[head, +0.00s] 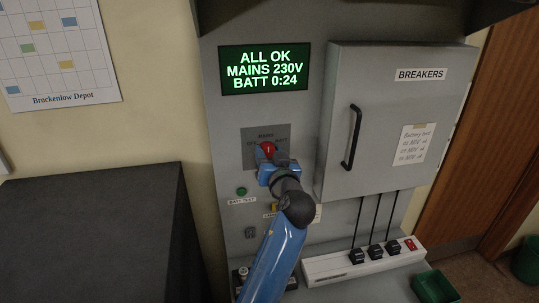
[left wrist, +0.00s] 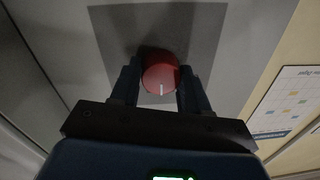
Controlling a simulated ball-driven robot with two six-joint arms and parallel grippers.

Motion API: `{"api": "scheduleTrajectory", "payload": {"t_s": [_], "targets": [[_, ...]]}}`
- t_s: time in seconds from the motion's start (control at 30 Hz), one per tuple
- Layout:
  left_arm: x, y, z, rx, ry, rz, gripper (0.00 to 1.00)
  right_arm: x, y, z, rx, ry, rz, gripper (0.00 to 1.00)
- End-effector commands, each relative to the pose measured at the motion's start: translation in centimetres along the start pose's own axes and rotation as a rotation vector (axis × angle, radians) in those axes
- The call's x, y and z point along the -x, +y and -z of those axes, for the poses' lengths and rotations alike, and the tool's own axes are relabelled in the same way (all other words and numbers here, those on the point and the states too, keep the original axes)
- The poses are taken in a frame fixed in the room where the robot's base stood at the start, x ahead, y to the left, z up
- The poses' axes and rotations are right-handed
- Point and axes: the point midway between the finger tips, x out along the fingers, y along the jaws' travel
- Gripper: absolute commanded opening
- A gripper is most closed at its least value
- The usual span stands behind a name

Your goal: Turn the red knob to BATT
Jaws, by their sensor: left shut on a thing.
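The red knob (head: 267,148) sits on a dark grey plate (head: 250,134) on the console front. The plate reads MAINS at the top and BATT at its upper right; the left label is partly hidden. The knob's white mark points about up, toward MAINS. In the left wrist view the knob (left wrist: 161,75) shows between two dark fingers, its mark pointing down in that picture. My left gripper (head: 268,155) is shut on the knob, one finger on each side, and it shows in the left wrist view (left wrist: 160,82). My right gripper is not in view.
A green-lit screen (head: 264,69) reads ALL OK, MAINS 230V, BATT 0:24. A BREAKERS cabinet (head: 385,110) juts out close on the right. A green button (head: 241,191) sits below the plate. A power strip (head: 362,262) with plugs is lower right. A dark box (head: 95,240) stands left.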

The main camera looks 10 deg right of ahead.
Motion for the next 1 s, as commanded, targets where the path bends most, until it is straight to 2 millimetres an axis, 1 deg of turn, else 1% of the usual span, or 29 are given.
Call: {"api": "scheduleTrajectory", "payload": {"t_s": [0.17,0.37,0.67,1.0], "targets": [[0.03,0.03,-0.03,-0.03,0.002,0.0,0.15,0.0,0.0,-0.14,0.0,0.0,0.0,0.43],[0.04,0.04,-0.08,-0.126,0.007,0.001,0.15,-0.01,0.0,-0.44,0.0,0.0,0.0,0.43],[0.04,0.04,-0.08,-0.38,0.02,0.004,0.15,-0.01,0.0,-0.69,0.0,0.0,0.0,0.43],[0.05,0.07,-0.05,-0.7,0.036,0.006,0.15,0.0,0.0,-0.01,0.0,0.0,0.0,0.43]]}}
